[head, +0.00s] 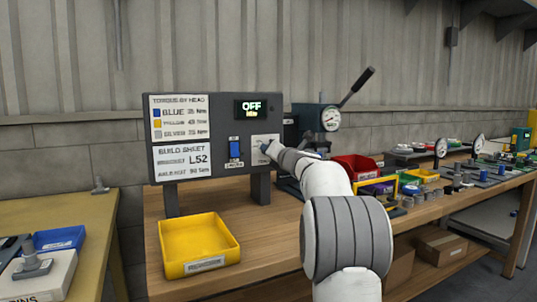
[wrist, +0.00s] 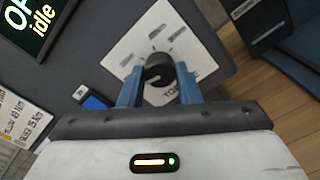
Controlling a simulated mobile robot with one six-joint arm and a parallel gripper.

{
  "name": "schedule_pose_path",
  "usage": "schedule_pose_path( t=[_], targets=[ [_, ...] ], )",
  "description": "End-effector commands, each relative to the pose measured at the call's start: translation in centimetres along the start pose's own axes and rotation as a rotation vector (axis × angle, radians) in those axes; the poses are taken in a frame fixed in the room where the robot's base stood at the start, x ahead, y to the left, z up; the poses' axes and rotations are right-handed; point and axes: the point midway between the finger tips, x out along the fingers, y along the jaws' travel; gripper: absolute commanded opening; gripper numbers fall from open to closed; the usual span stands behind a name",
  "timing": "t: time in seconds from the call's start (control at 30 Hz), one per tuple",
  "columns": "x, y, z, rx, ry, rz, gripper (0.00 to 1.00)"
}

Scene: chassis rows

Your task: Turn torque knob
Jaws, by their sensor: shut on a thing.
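The torque knob (wrist: 159,72) is a dark round knob on a white plate (wrist: 150,38) with printed marks, on the grey control panel (head: 215,110). In the wrist view my gripper (wrist: 158,84) has its two blue fingers on either side of the knob, shut on it. In the head view my gripper (head: 268,147) reaches the right side of the panel, and my arm and gripper mostly hide the knob. A blue rocker switch (head: 235,148) sits left of the knob plate.
A yellow bin (head: 198,246) stands on the wooden bench in front of the panel. A press with a gauge and lever (head: 328,119) stands behind, to the right. A red bin (head: 356,167) and several small parts lie farther right. A second table (head: 85,215) is at left.

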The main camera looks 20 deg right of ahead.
Motion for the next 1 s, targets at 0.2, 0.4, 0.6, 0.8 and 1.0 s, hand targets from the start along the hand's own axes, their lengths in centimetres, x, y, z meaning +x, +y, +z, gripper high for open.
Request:
schedule_pose_path(
  t=[0.2,0.4,0.6,0.8,1.0],
  targets=[
    [0.0,0.0,-0.1,-0.001,0.001,0.000,0.32],
    [0.0,0.0,-0.1,0.000,0.001,0.000,0.48],
    [0.0,0.0,0.0,0.000,0.001,0.000,0.52],
    [-0.8,0.0,0.0,0.000,0.000,0.000,0.52],
    [-4.0,0.0,0.1,0.000,-0.001,-0.001,0.52]
  ],
)
